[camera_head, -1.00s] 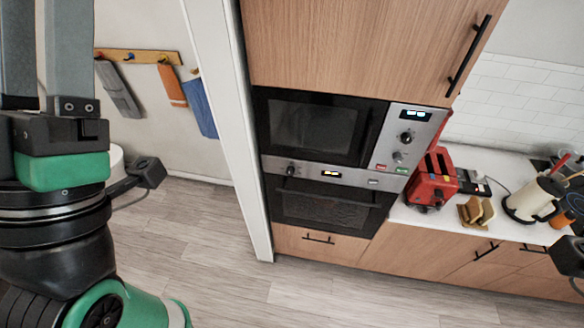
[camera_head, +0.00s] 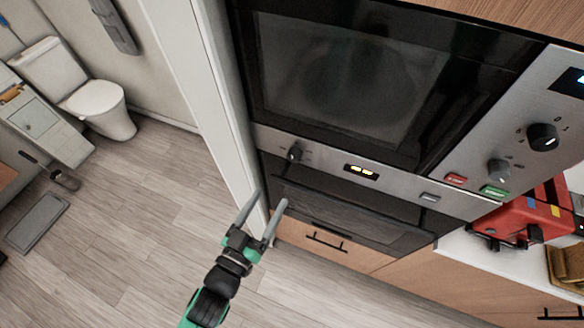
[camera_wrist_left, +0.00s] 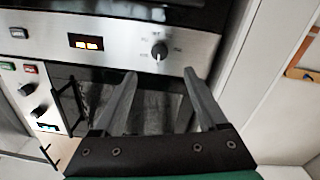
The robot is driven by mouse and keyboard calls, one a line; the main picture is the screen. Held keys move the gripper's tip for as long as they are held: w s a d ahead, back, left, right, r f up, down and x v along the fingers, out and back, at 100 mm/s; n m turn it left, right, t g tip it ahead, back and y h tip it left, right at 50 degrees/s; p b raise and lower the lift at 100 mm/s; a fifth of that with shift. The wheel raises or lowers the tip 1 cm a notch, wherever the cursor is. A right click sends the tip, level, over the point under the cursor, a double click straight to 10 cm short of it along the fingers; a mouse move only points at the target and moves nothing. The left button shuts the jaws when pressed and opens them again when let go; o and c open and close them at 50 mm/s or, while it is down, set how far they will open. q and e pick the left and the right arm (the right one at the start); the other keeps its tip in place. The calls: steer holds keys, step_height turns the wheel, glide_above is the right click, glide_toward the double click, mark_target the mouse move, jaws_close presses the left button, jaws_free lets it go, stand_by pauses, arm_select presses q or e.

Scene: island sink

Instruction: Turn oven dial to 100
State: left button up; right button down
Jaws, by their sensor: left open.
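The oven dial (camera_head: 294,154) is a small black knob at the left end of the oven's steel control strip (camera_head: 401,184). In the left wrist view the dial (camera_wrist_left: 160,50) sits just beyond the fingertips, between their lines, with small markings around it. Its exact setting is too small to read. My left gripper (camera_head: 268,203) is open and empty, below and left of the dial in the head view. Its two grey fingers (camera_wrist_left: 160,75) point toward the strip and appear apart from the dial. My right gripper is not in view.
A lit display (camera_head: 361,171) is right of the dial. The microwave (camera_head: 345,75) is above, with its own knobs (camera_head: 543,137) at right. The dark oven door (camera_head: 345,211) is below. A white door frame (camera_head: 203,95) stands close at left. A red toaster (camera_head: 535,217) is on the counter.

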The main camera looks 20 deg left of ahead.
mark_target(292, 159)
arm_select(q)
steer(key=w, duration=1.2)
steer(key=shift+w+d+r, duration=0.1)
steer(key=shift+d+r, duration=0.05)
steer(key=shift+r, duration=0.15)
steer(key=shift+c, duration=0.3)
jaws_close()
